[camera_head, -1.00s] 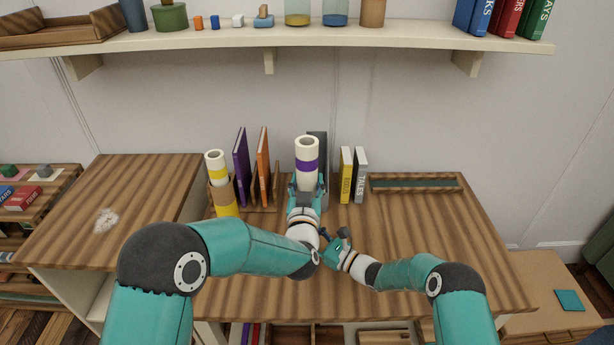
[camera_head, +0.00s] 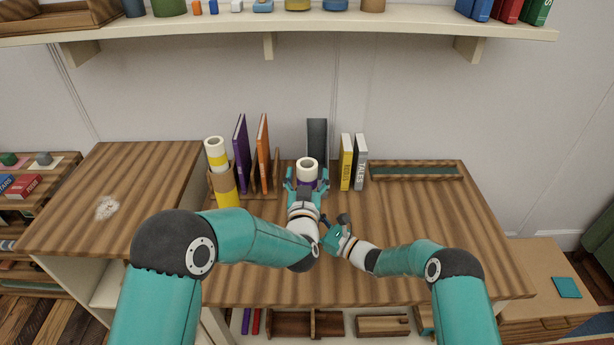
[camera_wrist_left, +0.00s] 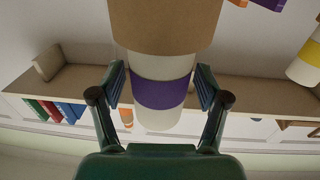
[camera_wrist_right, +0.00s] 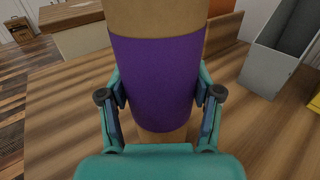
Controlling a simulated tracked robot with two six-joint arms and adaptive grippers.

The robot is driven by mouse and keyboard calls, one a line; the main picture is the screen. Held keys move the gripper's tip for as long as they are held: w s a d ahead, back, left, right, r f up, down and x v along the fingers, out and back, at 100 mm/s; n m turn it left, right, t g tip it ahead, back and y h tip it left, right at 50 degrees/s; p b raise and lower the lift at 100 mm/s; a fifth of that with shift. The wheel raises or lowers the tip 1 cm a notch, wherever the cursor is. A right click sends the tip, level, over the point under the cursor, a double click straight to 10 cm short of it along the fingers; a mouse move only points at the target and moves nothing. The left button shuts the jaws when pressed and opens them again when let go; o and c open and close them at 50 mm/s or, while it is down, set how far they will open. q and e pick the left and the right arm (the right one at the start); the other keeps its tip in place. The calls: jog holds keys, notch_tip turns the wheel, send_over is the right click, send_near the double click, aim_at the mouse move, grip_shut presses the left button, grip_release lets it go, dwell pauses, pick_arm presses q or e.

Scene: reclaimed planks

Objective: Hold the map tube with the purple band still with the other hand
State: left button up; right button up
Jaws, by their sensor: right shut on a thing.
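The brown map tube with the purple band (camera_wrist_right: 155,85) fills the middle of the right wrist view. My right gripper (camera_wrist_right: 160,100) is shut on it, one finger at each side of the band. A white roll with its own purple band (camera_wrist_left: 162,92) sticks out of the tube's brown end (camera_wrist_left: 165,25) in the left wrist view. My left gripper (camera_wrist_left: 160,80) is open around the roll, with small gaps at both sides. In the head view the roll's top (camera_head: 307,165) shows between my left fingers (camera_head: 307,180). My left arm hides the tube there; my right gripper (camera_head: 334,225) is beside it.
Behind stand a grey holder (camera_head: 317,140), a yellow book (camera_head: 346,160) and a grey book (camera_head: 360,165). A yellow-banded tube (camera_head: 226,185), a purple book (camera_head: 241,155) and an orange book (camera_head: 262,150) stand left. The right desktop (camera_head: 430,220) is clear.

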pick_arm(q)
jog(key=shift+s, duration=0.1)
jog(key=s, duration=1.1)
jog(key=shift+s+a+f, duration=0.15)
jog(key=shift+s+a, duration=0.2)
jog(key=shift+a, duration=0.05)
pick_arm(e)
jog(key=o, duration=1.4)
jog(key=shift+c, duration=0.2)
pick_arm(q)
jog(key=shift+r+p, duration=0.9)
pick_arm(e)
jog(key=v, duration=0.7)
